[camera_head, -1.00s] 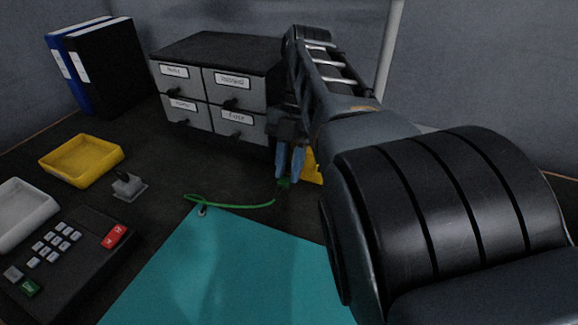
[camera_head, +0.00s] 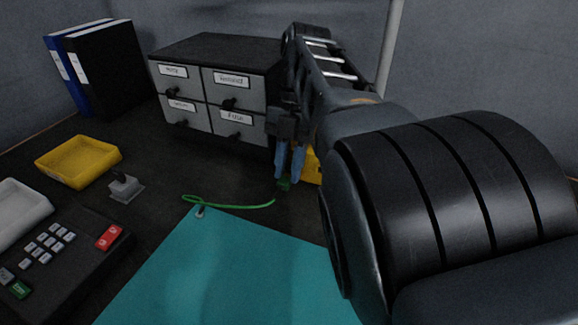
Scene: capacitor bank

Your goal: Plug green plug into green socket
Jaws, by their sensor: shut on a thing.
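My gripper (camera_head: 289,166) has blue fingertips pointing down and is shut on the green plug (camera_head: 284,184), close above the dark desk, in front of the drawer unit. A green cable (camera_head: 235,206) runs left from the plug and loops to a small grey anchor at the edge of the teal mat. A yellow object (camera_head: 313,168) sits just right of the fingers, partly hidden behind my arm. I cannot make out a green socket; my arm covers that side.
A grey drawer unit (camera_head: 216,98) stands behind the gripper. Yellow tray (camera_head: 78,162), small grey block (camera_head: 125,187), white tray (camera_head: 18,212) and keypad (camera_head: 62,255) are on the left. Binders (camera_head: 107,65) stand at the back. The teal mat (camera_head: 225,270) is bare.

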